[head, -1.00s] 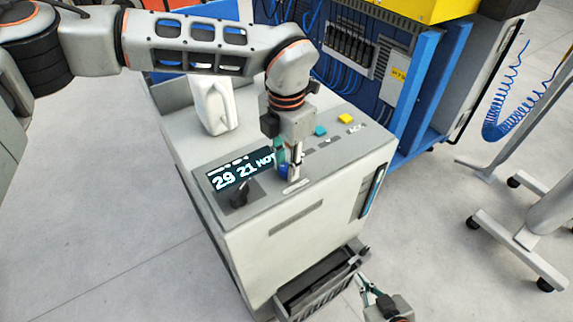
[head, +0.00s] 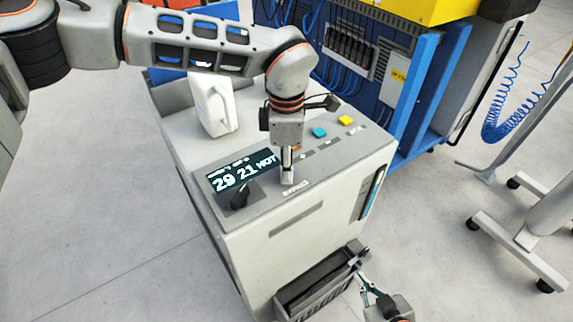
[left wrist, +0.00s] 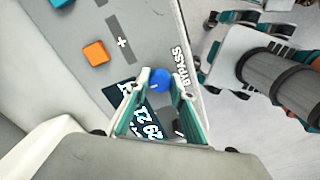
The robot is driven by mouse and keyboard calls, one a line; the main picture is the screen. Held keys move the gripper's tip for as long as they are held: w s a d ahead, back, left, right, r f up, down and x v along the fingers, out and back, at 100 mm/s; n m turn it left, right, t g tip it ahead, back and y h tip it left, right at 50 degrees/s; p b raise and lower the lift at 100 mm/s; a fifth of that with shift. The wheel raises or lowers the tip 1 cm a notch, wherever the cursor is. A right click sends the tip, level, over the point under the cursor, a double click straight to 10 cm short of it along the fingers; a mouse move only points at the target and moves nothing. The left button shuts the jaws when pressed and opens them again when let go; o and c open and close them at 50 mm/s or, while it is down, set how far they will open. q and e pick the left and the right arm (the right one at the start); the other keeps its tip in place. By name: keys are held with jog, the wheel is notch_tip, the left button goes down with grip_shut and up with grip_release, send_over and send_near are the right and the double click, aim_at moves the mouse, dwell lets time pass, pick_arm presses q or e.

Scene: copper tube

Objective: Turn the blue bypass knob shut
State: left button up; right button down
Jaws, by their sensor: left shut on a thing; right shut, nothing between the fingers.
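The blue bypass knob (left wrist: 160,80) shows in the left wrist view beside the printed word BYPASS, on the top panel (head: 262,207) of the grey machine. My left gripper (head: 288,182) points down at the panel, with its fingers on either side of the knob. It is shut on the knob; its fingertips also show in the left wrist view (left wrist: 161,76). In the head view the fingers hide the knob. My right gripper (head: 368,286) is low at the bottom right, shut and empty, beside the machine's front tray.
The display (head: 240,172) reads 29 21 HOT. A black knob (head: 240,197) stands below it. Orange (left wrist: 95,52), teal (head: 320,132) and yellow (head: 346,120) buttons lie behind the gripper. A white jug-like container (head: 212,107) stands behind the display. The dark tray (head: 318,290) juts from the front.

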dwell(0.3)
pick_arm(q)
jog(key=o, duration=0.9)
jog(key=shift+o, duration=1)
notch_tip(320, 180, up, 12)
jog(key=shift+s, duration=0.1)
